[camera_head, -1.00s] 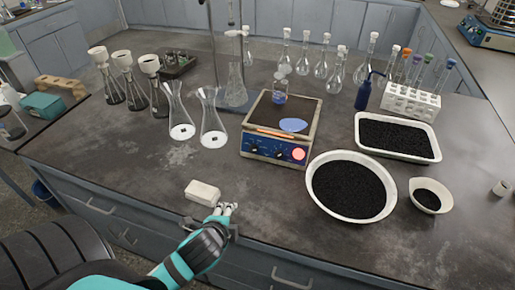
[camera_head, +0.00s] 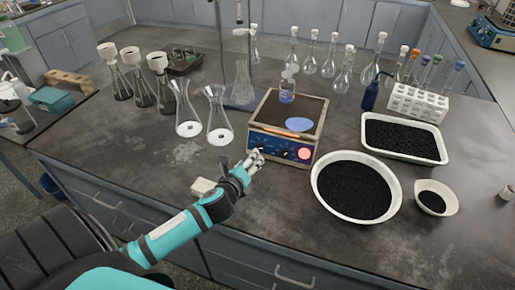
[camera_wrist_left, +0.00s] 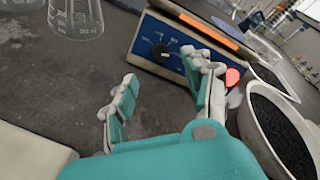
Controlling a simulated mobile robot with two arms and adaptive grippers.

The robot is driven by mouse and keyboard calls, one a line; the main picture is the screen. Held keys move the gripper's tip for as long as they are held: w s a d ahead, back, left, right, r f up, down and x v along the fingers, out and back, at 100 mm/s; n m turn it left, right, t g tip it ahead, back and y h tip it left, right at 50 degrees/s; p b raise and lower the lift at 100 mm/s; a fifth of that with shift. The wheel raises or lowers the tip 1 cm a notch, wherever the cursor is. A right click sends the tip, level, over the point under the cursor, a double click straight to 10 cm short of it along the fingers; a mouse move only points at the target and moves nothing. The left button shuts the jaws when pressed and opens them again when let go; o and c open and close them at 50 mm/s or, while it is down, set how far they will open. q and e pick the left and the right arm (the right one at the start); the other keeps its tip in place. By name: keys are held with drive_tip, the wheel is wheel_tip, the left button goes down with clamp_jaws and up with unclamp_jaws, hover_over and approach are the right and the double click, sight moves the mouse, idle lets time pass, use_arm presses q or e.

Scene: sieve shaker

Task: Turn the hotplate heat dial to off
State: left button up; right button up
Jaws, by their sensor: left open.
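The hotplate (camera_head: 273,114) stands on the bench with its blue front panel facing me; the panel also shows in the left wrist view (camera_wrist_left: 178,31). Its left dial (camera_wrist_left: 160,53) is black, with a white scale around it. A second dial (camera_head: 285,155) sits to its right in the head view; a finger seems to hide it in the wrist view. I cannot read which dial is for heat. A round red light (camera_head: 305,154) glows at the panel's right end. My left gripper (camera_head: 254,159) is open and empty in front of the panel's left part, with the left dial showing between its fingers in the wrist view.
A small bottle (camera_head: 287,91) and a blue dish (camera_head: 299,124) are on the hotplate. Two flasks (camera_head: 218,120) stand to its left. A bowl of black grains (camera_head: 392,206) is close on its right. A white block (camera_head: 203,187) lies partly behind my arm.

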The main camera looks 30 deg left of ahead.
sight(258, 148)
use_arm(q)
drive_tip(key=x, duration=0.9)
drive_tip(key=shift+w, duration=0.1)
use_arm(e)
drive_tip(key=shift+a+r, duration=0.1)
drive_tip(key=shift+a, duration=0.25)
use_arm(q)
drive_tip(key=shift+c, duration=0.2)
clamp_jaws()
use_arm(e)
drive_tip(key=shift+d, duration=0.2)
